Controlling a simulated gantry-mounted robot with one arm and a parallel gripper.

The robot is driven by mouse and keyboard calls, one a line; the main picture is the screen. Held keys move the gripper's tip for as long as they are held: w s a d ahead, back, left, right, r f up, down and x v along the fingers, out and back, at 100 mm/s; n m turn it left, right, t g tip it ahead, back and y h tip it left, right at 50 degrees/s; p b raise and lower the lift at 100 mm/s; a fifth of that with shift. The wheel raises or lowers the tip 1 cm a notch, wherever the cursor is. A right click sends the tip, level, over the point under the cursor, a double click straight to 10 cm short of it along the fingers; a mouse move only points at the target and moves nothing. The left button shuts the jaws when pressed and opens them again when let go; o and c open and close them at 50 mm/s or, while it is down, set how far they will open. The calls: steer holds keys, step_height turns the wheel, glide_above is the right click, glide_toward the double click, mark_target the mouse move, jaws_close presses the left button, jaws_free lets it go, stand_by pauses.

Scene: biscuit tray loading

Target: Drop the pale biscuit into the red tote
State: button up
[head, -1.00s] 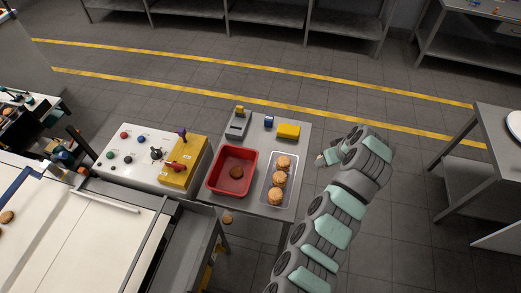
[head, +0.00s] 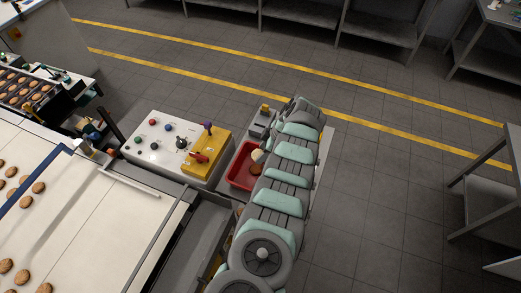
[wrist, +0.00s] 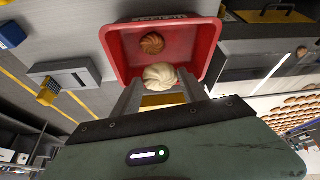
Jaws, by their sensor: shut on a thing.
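The pale biscuit (wrist: 160,76) is round with a swirled top and sits between the fingers of my gripper (wrist: 160,84) in the wrist view. My gripper is shut on it. Behind it is the red tote (wrist: 113,52), with a brown biscuit (wrist: 152,43) on its floor. In the head view the pale biscuit (head: 257,155) shows at the right part of the red tote (head: 233,179), beside my arm. My arm hides the tote's right side and most of my gripper there. The biscuit's exact height over the tote is unclear.
A control box (head: 163,147) with a yellow panel (head: 207,152) stands left of the tote. A grey device (wrist: 63,74) and a blue item (wrist: 10,34) are nearby. The conveyor (head: 85,215) carries several brown biscuits. My arm covers the metal tray's place.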

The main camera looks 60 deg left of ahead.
steer(key=shift+s+a, duration=0.1)
steer(key=shift+s, duration=0.3)
steer(key=shift+f, duration=0.2)
step_height(320, 180, down, 6)
steer(key=b, duration=0.5)
steer(key=shift+r, duration=0.2)
steer(key=o, duration=0.9)
steer(key=shift+r, duration=0.1)
